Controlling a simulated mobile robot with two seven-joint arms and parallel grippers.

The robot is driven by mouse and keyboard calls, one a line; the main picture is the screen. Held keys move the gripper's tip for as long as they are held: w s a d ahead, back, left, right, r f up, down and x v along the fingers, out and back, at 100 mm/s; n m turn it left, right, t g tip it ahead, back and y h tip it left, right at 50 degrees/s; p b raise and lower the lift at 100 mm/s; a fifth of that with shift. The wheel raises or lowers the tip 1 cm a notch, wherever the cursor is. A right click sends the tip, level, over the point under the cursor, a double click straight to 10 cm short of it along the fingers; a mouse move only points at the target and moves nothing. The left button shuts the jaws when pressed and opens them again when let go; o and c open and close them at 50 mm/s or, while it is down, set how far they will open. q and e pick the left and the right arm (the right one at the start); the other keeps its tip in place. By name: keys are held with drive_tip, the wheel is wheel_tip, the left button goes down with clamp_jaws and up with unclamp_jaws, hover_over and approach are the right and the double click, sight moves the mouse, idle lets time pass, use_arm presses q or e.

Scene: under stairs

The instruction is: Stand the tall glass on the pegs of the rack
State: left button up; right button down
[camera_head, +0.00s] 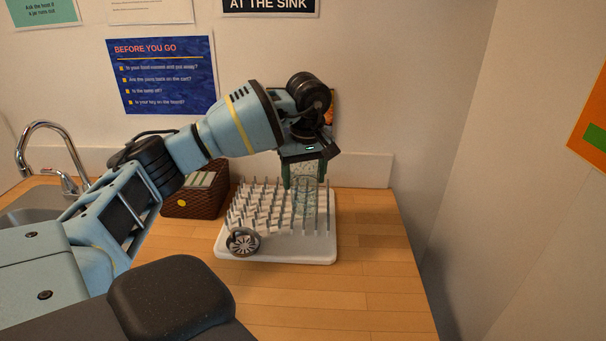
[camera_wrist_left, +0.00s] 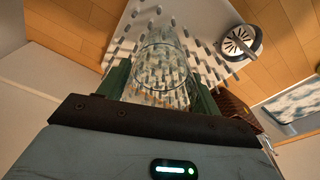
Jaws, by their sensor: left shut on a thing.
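The tall glass (camera_head: 307,200) is clear and stands roughly upright among the pegs at the right part of the rack. The white rack (camera_head: 290,253) with rows of grey pegs sits on the wooden counter. My left gripper (camera_head: 305,180) is shut on the glass near its upper end, from above. In the left wrist view, the glass (camera_wrist_left: 162,65) lies between the green fingers (camera_wrist_left: 160,85), with pegs seen through and around it. I cannot tell whether its lower end touches the rack base. My right gripper is not in view.
A round grey slotted piece (camera_head: 243,241) is at the rack's front left corner. A brown woven basket (camera_head: 197,200) with pale items stands left of the rack. A sink with a tap (camera_head: 45,150) is at far left. The counter (camera_head: 370,270) is clear in front and right; walls close the back and right.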

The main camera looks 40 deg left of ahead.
use_arm(q)
drive_tip(key=shift+f, duration=0.15)
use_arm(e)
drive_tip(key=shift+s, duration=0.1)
use_arm(q)
drive_tip(key=o, duration=1.4)
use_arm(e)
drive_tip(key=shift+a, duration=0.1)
use_arm(q)
wheel_tip(320, 180, up, 12)
drive_tip(key=d+p, duration=0.1)
drive_tip(key=shift+s+d+p, duration=0.2)
drive_tip(key=shift+s+p, duration=0.1)
drive_tip(key=shift+s, duration=0.05)
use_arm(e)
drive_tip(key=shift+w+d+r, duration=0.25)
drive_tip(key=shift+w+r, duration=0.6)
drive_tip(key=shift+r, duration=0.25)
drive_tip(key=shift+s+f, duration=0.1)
